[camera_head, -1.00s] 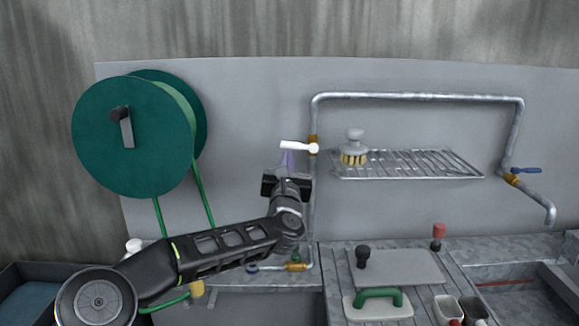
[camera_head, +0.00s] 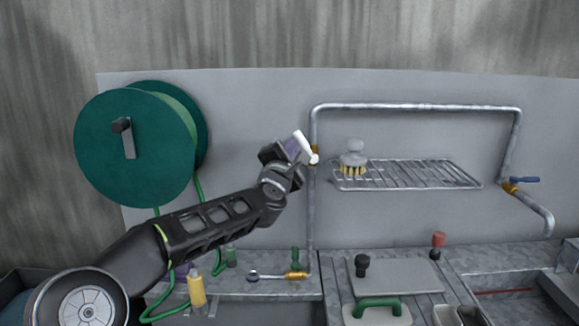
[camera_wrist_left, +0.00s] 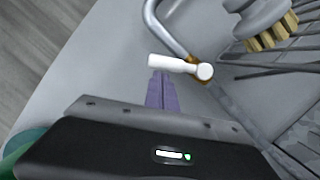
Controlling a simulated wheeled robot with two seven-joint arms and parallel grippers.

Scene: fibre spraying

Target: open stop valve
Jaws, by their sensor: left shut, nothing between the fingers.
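The white lever handle (camera_head: 302,143) belongs to the valve with a brass body (camera_head: 313,166) on the vertical pipe. It slants up and left from its pivot. My left gripper (camera_head: 292,149) is right beside the lever, on its left, with its fingers shut and empty. In the left wrist view the purple fingers (camera_wrist_left: 161,76) end just below the white lever (camera_wrist_left: 172,63). They look touching or very close; I cannot tell which. My right gripper is not in view.
A wire rack (camera_head: 410,175) holding a brush (camera_head: 353,157) is right of the valve. A green hose reel (camera_head: 135,145) is at left. A blue-handled tap (camera_head: 524,180) is at far right. A yellow bottle (camera_head: 196,288) stands below my left arm.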

